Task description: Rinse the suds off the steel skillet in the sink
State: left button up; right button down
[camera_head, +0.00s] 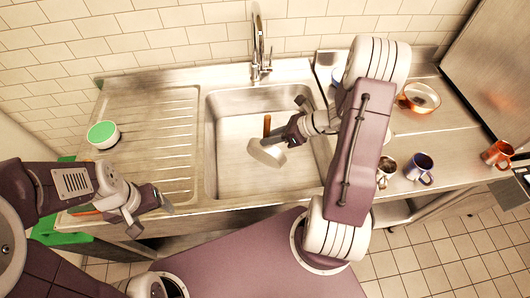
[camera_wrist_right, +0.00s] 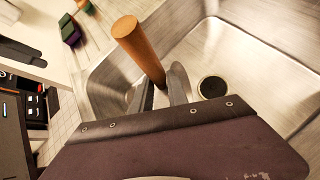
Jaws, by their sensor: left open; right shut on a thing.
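The steel skillet (camera_head: 268,153) is held tilted over the sink (camera_head: 212,170) in the head view. It looks pale grey; suds on it cannot be made out. Its wooden handle (camera_head: 267,126) points up. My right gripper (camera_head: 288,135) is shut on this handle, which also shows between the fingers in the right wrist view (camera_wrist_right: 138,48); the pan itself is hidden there. The faucet (camera_head: 259,50) stands at the back of the sink, behind the skillet, and no water stream is visible. My left gripper (camera_head: 150,213) is open and empty near the counter's front edge, left of the sink.
A white bowl with a green inside (camera_head: 102,134) stands left of the ribbed drainboard (camera_head: 160,130). Right of the sink are a copper pan (camera_head: 420,97), a dark blue mug (camera_head: 419,167), a metal mug (camera_head: 386,168) and a copper mug (camera_head: 498,154). The drain (camera_wrist_right: 212,87) is uncovered.

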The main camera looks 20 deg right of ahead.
notch_tip(320, 180, up, 17)
jog(key=p, duration=1.4)
jog(key=shift+f, duration=0.2)
dwell(1.8)
notch_tip(320, 180, up, 4)
jog(key=p, duration=0.4)
dwell(0.3)
